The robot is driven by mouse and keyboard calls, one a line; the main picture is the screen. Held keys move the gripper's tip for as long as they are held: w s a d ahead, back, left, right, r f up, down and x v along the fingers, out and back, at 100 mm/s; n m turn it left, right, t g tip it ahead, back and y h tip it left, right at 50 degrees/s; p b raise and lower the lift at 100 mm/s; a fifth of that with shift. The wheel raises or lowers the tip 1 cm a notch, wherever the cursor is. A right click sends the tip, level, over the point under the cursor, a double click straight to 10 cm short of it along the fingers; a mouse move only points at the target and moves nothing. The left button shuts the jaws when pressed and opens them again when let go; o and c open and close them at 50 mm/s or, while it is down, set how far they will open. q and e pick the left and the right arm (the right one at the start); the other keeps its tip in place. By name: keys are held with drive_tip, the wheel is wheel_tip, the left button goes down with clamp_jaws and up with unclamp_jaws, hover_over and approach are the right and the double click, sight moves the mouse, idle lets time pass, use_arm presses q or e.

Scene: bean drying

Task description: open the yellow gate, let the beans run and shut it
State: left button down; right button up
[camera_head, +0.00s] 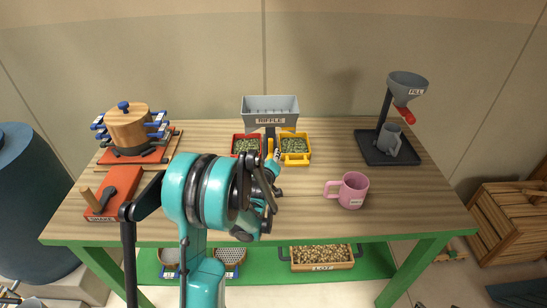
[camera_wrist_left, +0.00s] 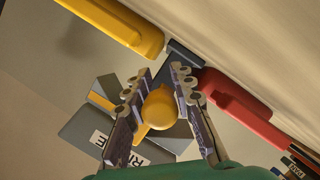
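The grey riffle box (camera_head: 270,112) stands at the back middle of the table, its label also partly showing in the left wrist view (camera_wrist_left: 92,132). Its yellow gate (camera_head: 270,145) hangs at the front; in the left wrist view a yellow knob (camera_wrist_left: 158,108) sits between my left fingers. My left gripper (camera_head: 276,156) is open around the knob, with narrow gaps on both sides. A red tray (camera_head: 234,151) and a yellow tray (camera_head: 303,162), both holding green beans, stand left and right below the riffle. My right gripper is not in view.
A pink mug (camera_head: 352,190) stands at the right front. A funnel stand (camera_head: 388,158) with a grey jug is at the back right. A pot (camera_head: 128,128) and an orange block (camera_head: 112,195) are at the left. The table between mug and stand is clear.

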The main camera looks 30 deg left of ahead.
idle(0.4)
use_arm(q)
drive_tip(key=shift+s+d+f, duration=0.1)
drive_tip(key=shift+s+d+r, duration=0.1)
drive_tip(key=shift+s+r, duration=0.05)
drive_tip(key=shift+r, duration=0.05)
drive_tip(key=c, duration=1.3)
unclamp_jaws()
drive_tip(key=shift+o, duration=0.2)
drive_tip(key=v, duration=1.2)
drive_tip(key=shift+f, duration=0.1)
